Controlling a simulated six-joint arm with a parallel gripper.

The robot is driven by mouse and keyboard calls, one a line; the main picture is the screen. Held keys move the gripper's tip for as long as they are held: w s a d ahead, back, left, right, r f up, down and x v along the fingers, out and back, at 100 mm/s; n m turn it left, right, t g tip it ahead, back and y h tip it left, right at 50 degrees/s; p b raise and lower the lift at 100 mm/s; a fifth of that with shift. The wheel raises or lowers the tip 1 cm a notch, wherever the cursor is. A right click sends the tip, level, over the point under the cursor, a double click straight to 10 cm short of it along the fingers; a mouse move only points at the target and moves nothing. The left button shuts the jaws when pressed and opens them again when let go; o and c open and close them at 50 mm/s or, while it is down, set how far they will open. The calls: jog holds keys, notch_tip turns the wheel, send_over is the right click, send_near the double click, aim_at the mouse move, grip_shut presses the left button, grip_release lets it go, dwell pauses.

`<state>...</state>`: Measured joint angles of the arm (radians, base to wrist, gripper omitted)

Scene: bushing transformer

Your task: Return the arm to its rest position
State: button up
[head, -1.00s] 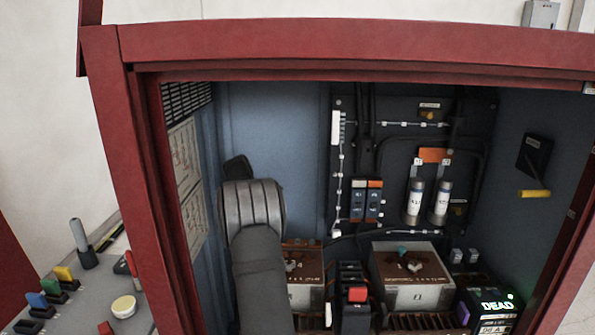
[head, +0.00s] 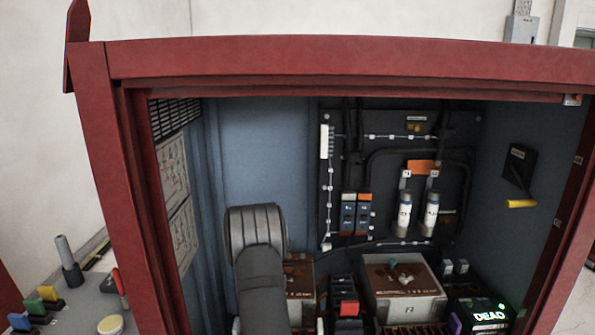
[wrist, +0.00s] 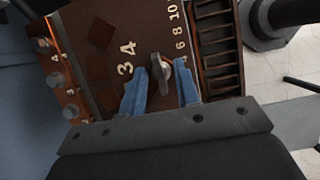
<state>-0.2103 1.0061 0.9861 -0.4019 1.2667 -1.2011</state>
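My arm (head: 262,285) reaches into the red cabinet (head: 340,65) at its lower left; my gripper is hidden behind it in the head view. In the wrist view my gripper (wrist: 162,72) shows two blue fingers spread apart. A grey metal knob (wrist: 161,72) on a brown numbered panel (wrist: 100,62) shows between the fingertips, with gaps beside it. I cannot tell whether the fingers reach down around it. Nothing appears clamped.
A brown-topped box (head: 404,285) and a black box reading DEAD (head: 487,315) stand on the cabinet floor at right. Coloured items lie on a side bench (head: 70,310) at left.

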jog(key=v, duration=1.7)
jog(key=x, duration=1.7)
jog(key=shift+f, duration=0.1)
jog(key=shift+n, duration=0.7)
jog(key=n+t, duration=0.1)
jog(key=n, duration=0.1)
jog(key=shift+s+n+t, duration=0.15)
jog(key=shift+n+t, duration=0.15)
jog(key=shift+n, duration=0.1)
jog(key=shift+d+n+t+y, duration=0.1)
jog(key=shift+n+t+y, duration=0.25)
jog(key=shift+n, duration=0.8)
jog(key=shift+n+t+y, duration=0.15)
jog(key=shift+n+t, duration=0.3)
jog(key=shift+n, duration=0.7)
